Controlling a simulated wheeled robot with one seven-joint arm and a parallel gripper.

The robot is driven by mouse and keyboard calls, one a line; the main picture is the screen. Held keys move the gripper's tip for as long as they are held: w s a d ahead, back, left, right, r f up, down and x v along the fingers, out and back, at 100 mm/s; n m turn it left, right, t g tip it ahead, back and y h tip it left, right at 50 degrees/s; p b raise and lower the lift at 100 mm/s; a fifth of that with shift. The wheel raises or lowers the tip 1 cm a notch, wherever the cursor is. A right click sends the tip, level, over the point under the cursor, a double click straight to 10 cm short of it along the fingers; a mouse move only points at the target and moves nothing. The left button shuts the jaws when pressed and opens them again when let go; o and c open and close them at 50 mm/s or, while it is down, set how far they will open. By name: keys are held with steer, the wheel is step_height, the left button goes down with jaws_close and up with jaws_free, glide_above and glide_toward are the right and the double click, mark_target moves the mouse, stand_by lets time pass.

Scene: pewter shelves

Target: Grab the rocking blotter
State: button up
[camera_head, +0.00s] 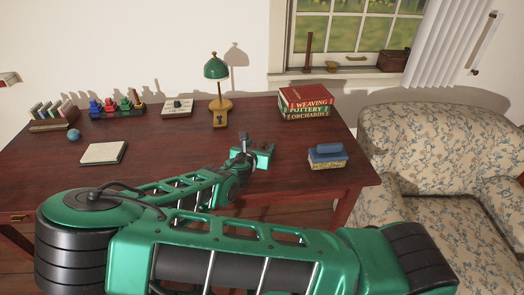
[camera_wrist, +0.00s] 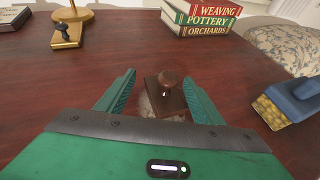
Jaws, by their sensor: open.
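The rocking blotter (camera_wrist: 165,97) is a dark brown wooden block with a round knob on top and a pale underside. In the wrist view it shows between my two green fingers, with a gap on each side. My gripper (camera_wrist: 159,77) is open and points down at the table around it. Whether the fingers are level with the block or above it is hard to tell. In the head view my gripper (camera_head: 252,156) is over the middle right of the table, and the blotter is mostly hidden by it.
On the dark red table (camera_head: 165,160), a blue-topped yellow block (camera_head: 326,156) lies right of my gripper. A book stack (camera_head: 305,102), a green lamp (camera_head: 217,72) and a brass plate with a dark knob (camera_wrist: 67,35) stand behind. A pale pad (camera_head: 103,153) lies left.

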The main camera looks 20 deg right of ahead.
steer(key=shift+w+d+f, duration=0.15)
steer(key=shift+w, duration=0.05)
steer(key=c, duration=1.2)
steer(key=shift+o, duration=0.2)
